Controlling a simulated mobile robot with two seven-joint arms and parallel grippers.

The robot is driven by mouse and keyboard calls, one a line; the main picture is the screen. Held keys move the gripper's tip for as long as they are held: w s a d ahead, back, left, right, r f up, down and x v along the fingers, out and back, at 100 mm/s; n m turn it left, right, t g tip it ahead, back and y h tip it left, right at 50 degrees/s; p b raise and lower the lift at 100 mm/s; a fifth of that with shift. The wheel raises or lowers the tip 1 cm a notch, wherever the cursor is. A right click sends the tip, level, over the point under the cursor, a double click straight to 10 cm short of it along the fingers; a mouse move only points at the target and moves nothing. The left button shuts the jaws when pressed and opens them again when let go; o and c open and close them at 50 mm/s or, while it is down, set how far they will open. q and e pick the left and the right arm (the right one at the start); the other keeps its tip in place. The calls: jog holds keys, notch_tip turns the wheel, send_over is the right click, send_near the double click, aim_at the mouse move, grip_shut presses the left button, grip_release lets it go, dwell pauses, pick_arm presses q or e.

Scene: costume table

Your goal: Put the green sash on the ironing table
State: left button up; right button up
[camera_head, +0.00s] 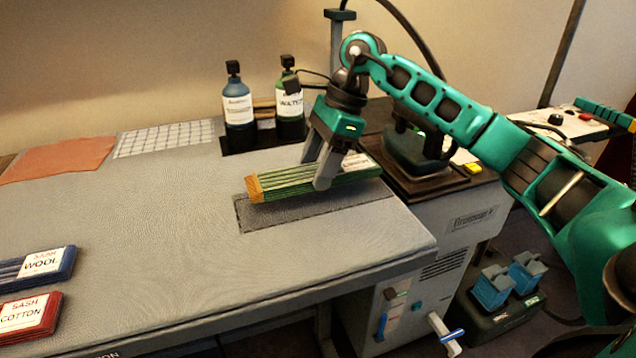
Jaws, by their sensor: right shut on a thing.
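The green sash (285,183) is a folded, flat green bundle with an orange end at its left. My right gripper (317,183) is shut on it from above, toward its right part. The sash is over a dark grey rectangular patch (262,215) on the grey ironing table (180,240), near the table's right end. I cannot tell whether it touches the patch or is held just above it. A white label at its right end is partly hidden by the gripper. My left gripper is not in view.
A blue sash (40,264) labelled wool and a red sash (30,316) labelled cotton lie at the table's left front. Two bottles (238,108) stand at the back. An iron (415,148) stands right of the sash. The table's middle is clear.

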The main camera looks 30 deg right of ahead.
notch_tip(320, 180, down, 4)
jog(key=shift+r, duration=0.1)
jog(key=shift+b, duration=0.3)
jog(key=o, duration=0.6)
jog(key=shift+f, duration=0.25)
jog(key=o, duration=0.5)
jog(key=shift+r, duration=0.15)
